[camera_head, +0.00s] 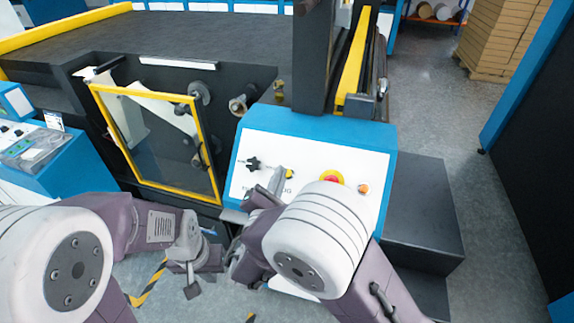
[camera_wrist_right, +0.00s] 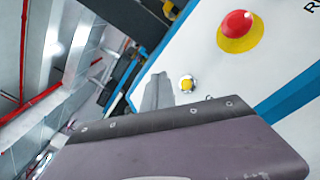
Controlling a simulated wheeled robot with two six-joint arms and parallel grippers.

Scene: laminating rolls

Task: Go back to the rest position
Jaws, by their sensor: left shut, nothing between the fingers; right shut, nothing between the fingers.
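My left gripper (camera_head: 191,280) hangs low at the bottom centre-left of the head view, in front of the machine and below its yellow-framed window. It is shut and empty. My right gripper (camera_head: 278,178) is shut and empty, in front of the white control panel (camera_head: 232,190). In the right wrist view its closed fingers (camera_wrist_right: 157,92) point toward the panel, beside a yellow button (camera_wrist_right: 187,84). I cannot tell whether they touch the panel. A red emergency button on a yellow base (camera_wrist_right: 236,25) is above and to the right of them.
The laminating machine's yellow-framed window (camera_head: 150,140) is at centre-left. A black step-like box (camera_head: 425,200) stands right of the panel. A blue console (camera_head: 60,165) is at far left. Grey floor (camera_head: 440,110) is open at the right, with stacked cardboard (camera_head: 500,40) behind.

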